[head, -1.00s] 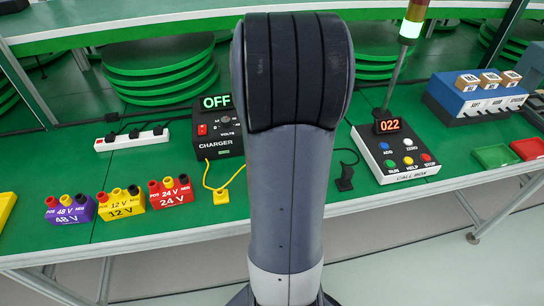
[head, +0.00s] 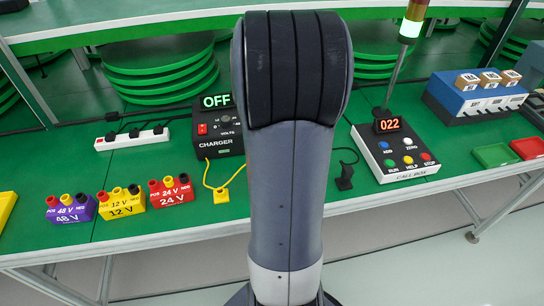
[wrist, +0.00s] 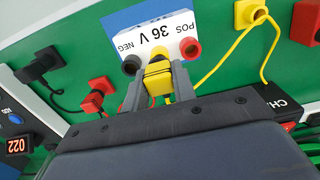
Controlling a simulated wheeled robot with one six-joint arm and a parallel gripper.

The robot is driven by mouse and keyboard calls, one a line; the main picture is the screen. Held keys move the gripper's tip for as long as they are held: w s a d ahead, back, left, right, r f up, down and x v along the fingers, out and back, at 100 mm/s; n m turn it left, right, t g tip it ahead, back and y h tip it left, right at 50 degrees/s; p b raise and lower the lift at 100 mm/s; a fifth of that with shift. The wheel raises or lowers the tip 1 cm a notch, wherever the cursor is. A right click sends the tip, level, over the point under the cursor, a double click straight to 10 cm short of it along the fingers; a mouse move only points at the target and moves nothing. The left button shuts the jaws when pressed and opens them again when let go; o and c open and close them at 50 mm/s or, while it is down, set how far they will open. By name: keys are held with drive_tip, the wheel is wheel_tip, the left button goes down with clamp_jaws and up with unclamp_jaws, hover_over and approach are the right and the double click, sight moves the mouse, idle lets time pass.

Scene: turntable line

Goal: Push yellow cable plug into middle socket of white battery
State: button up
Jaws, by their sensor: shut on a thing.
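The white battery (wrist: 185,30) is at the top middle of the wrist view, marked 36 V, with a red POS socket (wrist: 191,48) and a black NEG socket (wrist: 132,63) on its near side. My gripper (wrist: 158,82) is shut on the yellow cable plug (wrist: 160,84), which has a dark band across it. The yellow cable (wrist: 222,62) runs off to the right. In the head view my arm hides the gripper and white battery.
A yellow block (wrist: 250,13) on the cable lies right of the battery. The charger (head: 218,130) reads OFF. Purple (head: 70,210), yellow (head: 122,202) and red (head: 171,191) batteries stand left. The call box (head: 393,150) stands right. A black plug (wrist: 40,64) and red plug (wrist: 92,103) lie left in the wrist view.

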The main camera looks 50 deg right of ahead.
drive_tip(key=shift+f+b, duration=0.4)
drive_tip(key=shift+f, duration=0.5)
idle(1.3)
drive_tip(key=o, duration=1)
drive_tip(key=shift+c, duration=0.2)
drive_tip(key=shift+r, duration=0.1)
drive_tip(key=shift+r+p, duration=3.2)
drive_tip(key=shift+r, duration=0.45)
